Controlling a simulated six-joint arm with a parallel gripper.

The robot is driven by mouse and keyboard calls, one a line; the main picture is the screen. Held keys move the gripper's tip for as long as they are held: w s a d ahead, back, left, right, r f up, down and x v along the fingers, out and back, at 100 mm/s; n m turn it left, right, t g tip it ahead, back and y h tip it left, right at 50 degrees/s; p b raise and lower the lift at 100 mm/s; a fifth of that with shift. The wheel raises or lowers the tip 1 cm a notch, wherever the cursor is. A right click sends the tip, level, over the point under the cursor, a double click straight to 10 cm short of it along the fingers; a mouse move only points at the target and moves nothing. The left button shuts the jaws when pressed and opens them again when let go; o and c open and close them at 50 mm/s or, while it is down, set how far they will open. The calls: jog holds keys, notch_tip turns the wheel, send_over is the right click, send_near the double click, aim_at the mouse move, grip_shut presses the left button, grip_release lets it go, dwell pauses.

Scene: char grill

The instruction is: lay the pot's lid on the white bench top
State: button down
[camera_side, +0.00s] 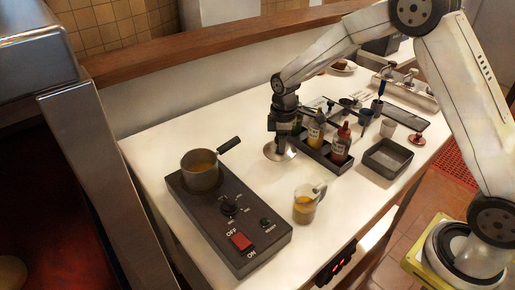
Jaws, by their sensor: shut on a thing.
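The pot's lid (280,152) is a round, pale metal disc at the middle of the white bench top (262,196). My gripper (280,138) points down over the lid and is shut on it, though its fingertips are hard to make out. The lid looks low, at or just above the bench; I cannot tell whether it touches. The pot (200,172) stands uncovered on the dark hot plate at left, with yellowish contents and its handle pointing up and right.
The hot plate (225,215) has a knob and a red switch. A glass mug (305,204) stands in front of the lid. A dark tray with sauce bottles (340,148) is close on the right. An empty dark tray (388,157) lies farther right. The bench behind the lid is clear.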

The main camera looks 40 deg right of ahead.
jog(key=shift+w+f, duration=0.25)
jog(key=shift+f, duration=1.55)
jog(key=shift+f, duration=0.1)
jog(key=shift+c, duration=1.3)
grip_release()
notch_tip(320, 180, up, 12)
jog(key=shift+r, duration=0.1)
jog(key=shift+s, duration=0.1)
jog(key=s+f+m+t, duration=0.2)
jog(key=s+m, duration=0.8)
jog(key=s, duration=1)
notch_tip(320, 180, down, 2)
jog(key=shift+s+a+f+t, duration=0.2)
jog(key=shift+s+a+t, duration=0.1)
jog(key=shift+a, duration=0.1)
